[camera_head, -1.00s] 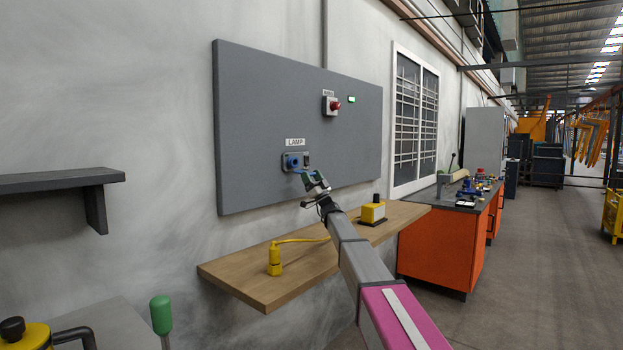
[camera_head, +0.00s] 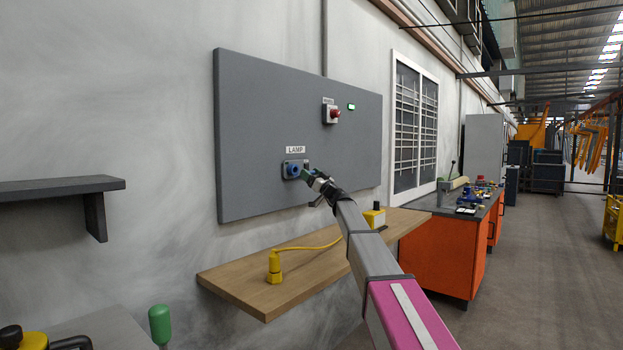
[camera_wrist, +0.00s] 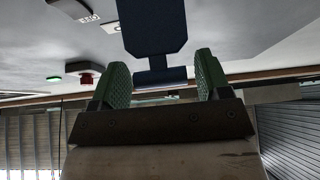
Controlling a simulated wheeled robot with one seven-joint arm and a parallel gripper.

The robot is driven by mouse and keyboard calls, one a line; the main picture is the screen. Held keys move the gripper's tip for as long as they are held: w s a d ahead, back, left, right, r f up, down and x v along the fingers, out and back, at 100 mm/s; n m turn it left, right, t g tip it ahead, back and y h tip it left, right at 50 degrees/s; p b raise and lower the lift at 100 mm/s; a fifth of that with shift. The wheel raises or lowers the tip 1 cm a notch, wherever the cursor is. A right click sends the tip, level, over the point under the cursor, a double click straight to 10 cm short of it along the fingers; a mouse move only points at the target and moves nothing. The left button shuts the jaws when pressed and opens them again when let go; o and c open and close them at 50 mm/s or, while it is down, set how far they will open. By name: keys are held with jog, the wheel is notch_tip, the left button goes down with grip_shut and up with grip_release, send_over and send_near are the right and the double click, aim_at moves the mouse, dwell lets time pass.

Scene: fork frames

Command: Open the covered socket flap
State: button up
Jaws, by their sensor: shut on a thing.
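The covered socket (camera_head: 292,170) is a grey box with a blue round front, low on the dark grey wall panel under a LAMP label (camera_head: 295,149). My gripper (camera_head: 308,174) is at the right edge of the socket. In the wrist view its two green-padded fingers (camera_wrist: 160,68) stand on either side of a dark blue flap (camera_wrist: 152,28) and its narrow crossbar end. The gripper is shut on this flap. The flap runs up out of the top of the wrist view. In the head view my gripper hides where the flap meets the socket, so its angle is unclear.
A red push button (camera_head: 334,114) and a lit green lamp (camera_head: 351,106) are higher on the panel (camera_head: 245,130). A wooden shelf (camera_head: 240,283) below bears a yellow plug (camera_head: 274,268) with a cable and a yellow-black box (camera_head: 375,216). The space before the panel is open.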

jog(key=shift+w+a+r, duration=0.15)
jog(key=shift+r, duration=0.2)
dwell(0.3)
jog(key=o, duration=1.2)
jog(key=shift+o, duration=0.2)
jog(key=v, duration=1.1)
jog(key=shift+r, duration=0.2)
